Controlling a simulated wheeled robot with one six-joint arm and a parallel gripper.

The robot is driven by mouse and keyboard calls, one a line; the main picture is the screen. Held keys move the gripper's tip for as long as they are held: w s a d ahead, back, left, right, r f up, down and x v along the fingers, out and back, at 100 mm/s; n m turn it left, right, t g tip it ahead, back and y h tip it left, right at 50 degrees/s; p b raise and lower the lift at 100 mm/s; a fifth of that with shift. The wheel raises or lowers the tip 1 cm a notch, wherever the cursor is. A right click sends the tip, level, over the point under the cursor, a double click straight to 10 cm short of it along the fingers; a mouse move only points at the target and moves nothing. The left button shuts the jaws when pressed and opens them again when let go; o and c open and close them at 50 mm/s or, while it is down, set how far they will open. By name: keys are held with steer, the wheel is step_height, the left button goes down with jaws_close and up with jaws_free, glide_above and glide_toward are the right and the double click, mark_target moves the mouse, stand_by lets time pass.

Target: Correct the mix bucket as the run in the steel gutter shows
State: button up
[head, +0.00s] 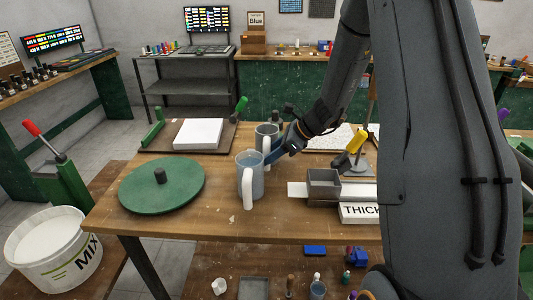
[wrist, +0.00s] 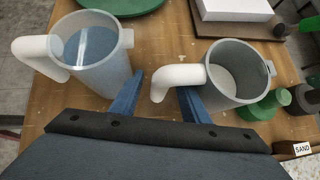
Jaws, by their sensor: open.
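The white mix bucket (head: 55,250), marked MIX and holding pale material, stands at lower left. On the bench are two grey jugs with white handles. The nearer jug (head: 250,178) holds bluish liquid; it is the left jug (wrist: 95,55) in the wrist view. The farther jug (head: 266,137) is the right one (wrist: 238,75), with pale contents low inside. My gripper (head: 274,153) is open, its blue fingers (wrist: 160,84) close to the farther jug's handle. I cannot tell whether they touch it. A grey steel trough (head: 323,186), possibly the gutter, sits right of the jugs; its run cannot be made out.
A green disc lid (head: 160,187) with a dark knob lies at the bench's left. A white block (head: 198,133) on a board is behind it. A SAND label (wrist: 302,149) shows in the wrist view.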

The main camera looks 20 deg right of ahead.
steer(key=shift+c, duration=0.5)
jaws_close()
steer(key=shift+r, duration=0.15)
